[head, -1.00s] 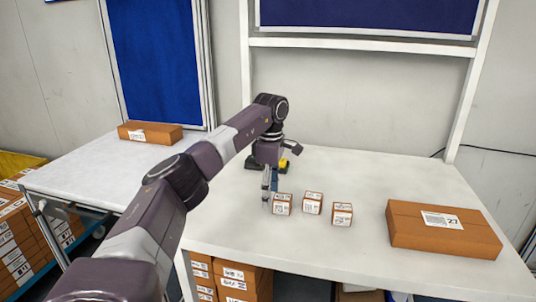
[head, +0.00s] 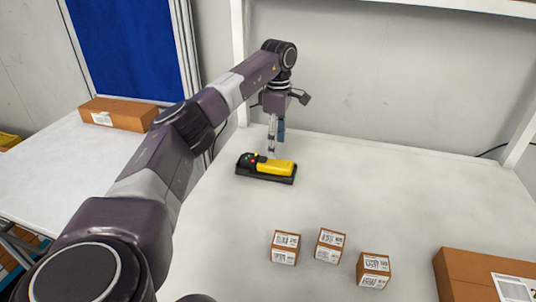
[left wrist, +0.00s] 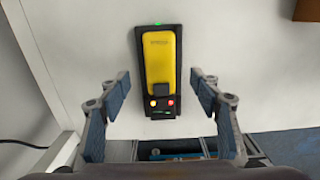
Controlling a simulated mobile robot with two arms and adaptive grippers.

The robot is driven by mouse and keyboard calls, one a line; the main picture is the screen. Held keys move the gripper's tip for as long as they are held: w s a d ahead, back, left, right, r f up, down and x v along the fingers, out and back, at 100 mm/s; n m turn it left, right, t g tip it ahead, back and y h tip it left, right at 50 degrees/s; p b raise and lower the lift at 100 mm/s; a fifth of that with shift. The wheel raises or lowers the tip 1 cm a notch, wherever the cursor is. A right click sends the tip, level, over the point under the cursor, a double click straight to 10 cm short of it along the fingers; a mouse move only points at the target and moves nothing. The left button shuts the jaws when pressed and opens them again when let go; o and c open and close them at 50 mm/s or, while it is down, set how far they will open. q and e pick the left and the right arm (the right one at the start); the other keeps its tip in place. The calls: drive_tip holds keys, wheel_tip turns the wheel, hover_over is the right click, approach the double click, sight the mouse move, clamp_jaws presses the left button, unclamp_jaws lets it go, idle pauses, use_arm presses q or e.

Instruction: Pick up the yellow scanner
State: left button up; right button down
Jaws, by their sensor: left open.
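The yellow scanner (head: 276,167) lies in a black cradle (head: 283,179) on the white table, toward its back left. In the left wrist view the scanner (left wrist: 158,60) is upper middle in its cradle (left wrist: 171,104), with small lights lit at the cradle's near end. My left gripper (head: 272,152) points down just behind the scanner and above the table. In the left wrist view its two fingers (left wrist: 159,112) are wide apart, one on each side of the scanner's near end, and nothing is between them. My right gripper is not in view.
Several small labelled boxes stand at the table's front, among them one at the left (head: 285,247). A large brown box (head: 484,275) is at the right. Another brown box (head: 118,114) is on the left table. The table right of the scanner is clear.

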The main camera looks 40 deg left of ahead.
sight(274, 162)
use_arm(q)
drive_tip(key=shift+w+a, duration=0.1)
drive_tip(key=shift+a, duration=0.05)
drive_tip(key=shift+s+f+p, duration=0.15)
drive_tip(key=shift+f+p, duration=0.05)
drive_tip(key=shift+f, duration=0.35)
drive_tip(key=shift+s+f+p, duration=0.15)
drive_tip(key=shift+f, duration=0.35)
drive_tip(key=f+p, duration=0.1)
drive_tip(key=f, duration=0.3)
drive_tip(key=shift+a+f+p, duration=0.2)
drive_tip(key=shift+f+p, duration=0.05)
drive_tip(key=shift+p, duration=0.15)
drive_tip(key=shift+f, duration=0.4)
drive_tip(key=c, duration=1.5)
drive_tip(key=shift+o, duration=0.2)
